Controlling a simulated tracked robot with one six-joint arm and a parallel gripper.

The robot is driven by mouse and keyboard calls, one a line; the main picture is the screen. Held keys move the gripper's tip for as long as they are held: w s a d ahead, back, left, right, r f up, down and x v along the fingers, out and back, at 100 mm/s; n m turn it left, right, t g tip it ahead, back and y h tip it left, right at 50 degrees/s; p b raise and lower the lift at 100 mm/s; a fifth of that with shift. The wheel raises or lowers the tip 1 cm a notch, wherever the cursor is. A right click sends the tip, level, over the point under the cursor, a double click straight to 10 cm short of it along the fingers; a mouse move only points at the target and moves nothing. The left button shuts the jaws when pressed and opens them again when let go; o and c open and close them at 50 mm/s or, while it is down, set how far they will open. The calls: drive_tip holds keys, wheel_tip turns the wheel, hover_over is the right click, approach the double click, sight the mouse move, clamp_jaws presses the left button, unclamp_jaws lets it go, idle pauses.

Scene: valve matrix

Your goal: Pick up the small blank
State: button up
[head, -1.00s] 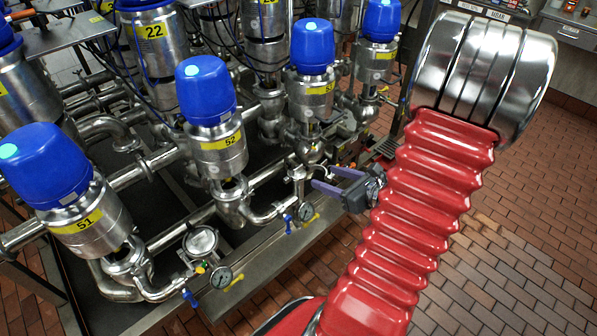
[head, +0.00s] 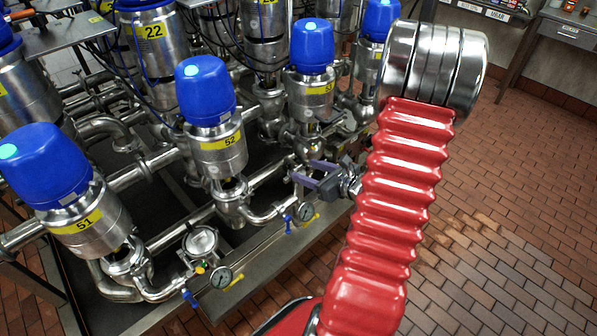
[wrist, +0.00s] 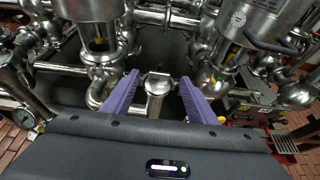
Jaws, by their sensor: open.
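My gripper (head: 302,171) is open at the front edge of the pipework, between valve 52 and the valve to its right. In the wrist view its two purple fingers (wrist: 158,76) point forward with a gap between them. A small round metal cap on a short pipe stub, which looks like the small blank (wrist: 157,82), shows in that gap. The fingers stand to its left and right, and no contact shows. I cannot tell how far ahead of the fingertips it is. In the head view I cannot make the blank out clearly near the gripper.
Valve 52 (head: 215,150) and valve 51 (head: 75,215) stand to the left with blue tops. A pressure gauge (head: 305,211) with blue and yellow handles sits just below my gripper. Steel pipes run behind the fingers. The brick floor (head: 510,240) at right is clear.

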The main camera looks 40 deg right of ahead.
sight(299, 167)
drive_tip(key=shift+w, duration=0.1)
drive_tip(key=shift+x, duration=2.45)
drive_tip(key=shift+c, duration=0.3)
drive_tip(key=c, duration=1.1)
